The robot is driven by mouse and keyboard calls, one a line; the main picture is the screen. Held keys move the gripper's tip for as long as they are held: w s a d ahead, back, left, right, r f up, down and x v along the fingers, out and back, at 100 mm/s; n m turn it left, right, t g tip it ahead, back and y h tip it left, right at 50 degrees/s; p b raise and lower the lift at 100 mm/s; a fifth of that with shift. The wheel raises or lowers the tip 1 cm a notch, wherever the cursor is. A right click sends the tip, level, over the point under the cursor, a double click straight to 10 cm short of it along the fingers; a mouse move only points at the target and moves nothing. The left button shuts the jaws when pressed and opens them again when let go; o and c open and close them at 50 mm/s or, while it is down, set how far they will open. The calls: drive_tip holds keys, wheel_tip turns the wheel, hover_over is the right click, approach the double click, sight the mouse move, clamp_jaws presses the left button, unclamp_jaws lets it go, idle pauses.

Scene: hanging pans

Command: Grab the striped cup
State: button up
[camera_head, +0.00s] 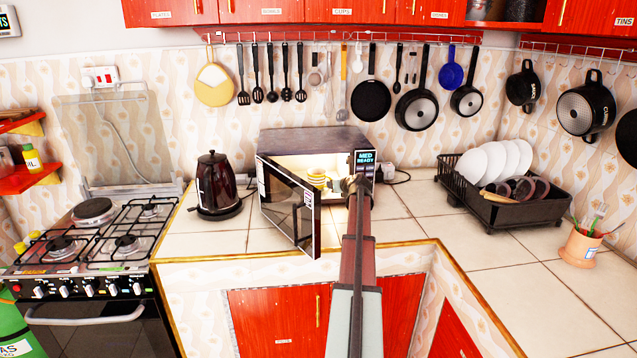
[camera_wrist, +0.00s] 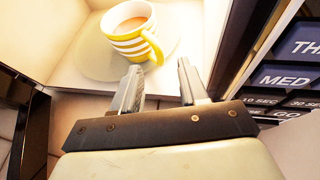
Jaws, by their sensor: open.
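The striped cup (camera_wrist: 131,32) is yellow and white, with a yellow handle on its right side and a brown drink inside. It stands upright on a round plate (camera_wrist: 88,62) inside the lit microwave. In the head view the cup (camera_head: 317,179) shows small through the open microwave front. My gripper (camera_wrist: 159,72) is open and empty, its two fingers pointing into the microwave. The fingertips are just short of the cup, near its handle side, and do not appear to touch it.
The microwave (camera_head: 315,140) stands on the tiled counter with its door (camera_head: 291,208) swung open to the left. Its control panel (camera_wrist: 290,78) is close on the gripper's right. A kettle (camera_head: 217,184) stands left of it, a dish rack (camera_head: 505,205) to the right.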

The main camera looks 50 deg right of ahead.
sight(320, 180)
drive_tip(key=x, duration=0.4)
drive_tip(key=shift+w+a, duration=0.1)
drive_tip(key=shift+w, duration=0.05)
clamp_jaws()
drive_tip(key=shift+r, duration=0.1)
idle(0.4)
